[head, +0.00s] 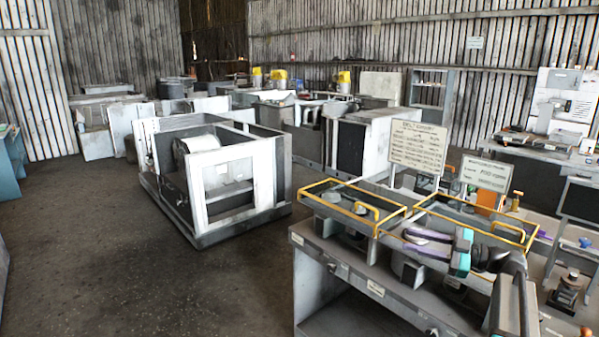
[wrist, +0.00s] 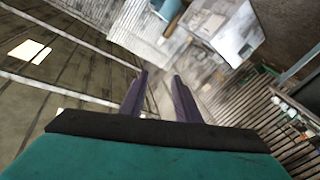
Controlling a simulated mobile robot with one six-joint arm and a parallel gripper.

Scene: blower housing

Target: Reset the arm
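My gripper (head: 408,239) is at the right of the head view, level with the yellow-railed workbench and pointing left. In the wrist view, the two dark purple fingers of my gripper (wrist: 160,76) stand apart with a clear gap. Nothing is held between them. The wrist view is tilted and looks out over wall boards and floor. My arm links behind the gripper are partly cut off by the lower edge of the head view.
A grey workbench (head: 352,275) with yellow-railed trays (head: 352,203) stands close below my gripper. Two signs (head: 418,146) rise behind it. A white open-framed housing (head: 236,180) stands on the floor left of centre. The floor (head: 120,270) at the left front is clear.

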